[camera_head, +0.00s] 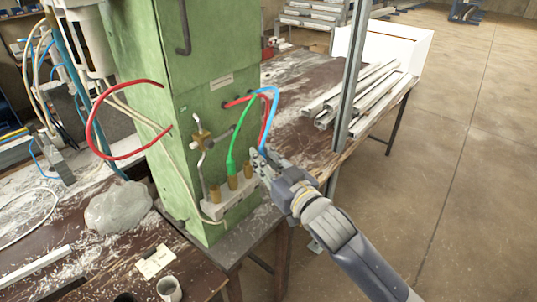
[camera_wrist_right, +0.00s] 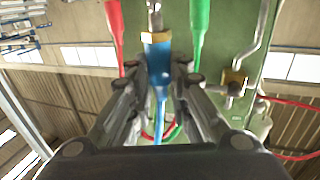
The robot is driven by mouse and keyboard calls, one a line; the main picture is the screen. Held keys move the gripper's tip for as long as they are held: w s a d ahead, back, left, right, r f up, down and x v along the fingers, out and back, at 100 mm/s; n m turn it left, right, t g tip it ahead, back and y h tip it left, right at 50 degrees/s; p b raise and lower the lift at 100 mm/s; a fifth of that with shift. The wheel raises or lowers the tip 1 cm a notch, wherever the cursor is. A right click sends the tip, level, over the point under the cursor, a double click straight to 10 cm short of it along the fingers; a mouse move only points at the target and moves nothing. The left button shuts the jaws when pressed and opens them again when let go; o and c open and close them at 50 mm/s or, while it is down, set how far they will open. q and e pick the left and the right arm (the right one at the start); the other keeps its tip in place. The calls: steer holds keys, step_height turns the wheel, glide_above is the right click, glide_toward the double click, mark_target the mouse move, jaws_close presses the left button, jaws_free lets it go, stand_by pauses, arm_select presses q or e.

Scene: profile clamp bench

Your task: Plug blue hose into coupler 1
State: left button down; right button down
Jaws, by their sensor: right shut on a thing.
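The blue hose (camera_head: 274,108) arcs out of the green machine's front and runs down to my right gripper (camera_head: 257,160). My right gripper is shut on the hose's blue end, seen in the right wrist view (camera_wrist_right: 158,62), with a brass collar and a metal tip beyond the fingers. The coupler block (camera_head: 232,203) with brass couplers sits low on the machine, left of and below the gripper. The green hose (camera_head: 232,158) ends at the middle brass coupler. The couplers' numbers cannot be read. My left gripper is not in view.
A red hose (camera_head: 236,102) runs close to the blue one; a red hose end (camera_wrist_right: 114,25) is beside the blue end. A brass-fitted valve lever (camera_head: 201,140) stands left of the green hose. A steel post (camera_head: 351,80) and metal profiles (camera_head: 362,98) are on the right.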

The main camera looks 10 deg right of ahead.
steer(key=s+a+p, duration=0.1)
steer(key=s+a, duration=0.4)
steer(key=a, duration=0.2)
steer(key=shift+s+a, duration=0.25)
stand_by(0.7)
steer(key=shift+w+r, duration=0.1)
steer(key=shift+w, duration=0.05)
steer(key=shift+w+a, duration=0.75)
steer(key=shift+w, duration=0.3)
steer(key=shift+w+a, duration=0.8)
steer(key=shift+w, duration=0.2)
steer(key=shift+w+a, duration=0.75)
steer(key=shift+w, duration=0.3)
steer(key=shift+p, duration=0.5)
steer(key=shift+f, duration=0.8)
stand_by(1.8)
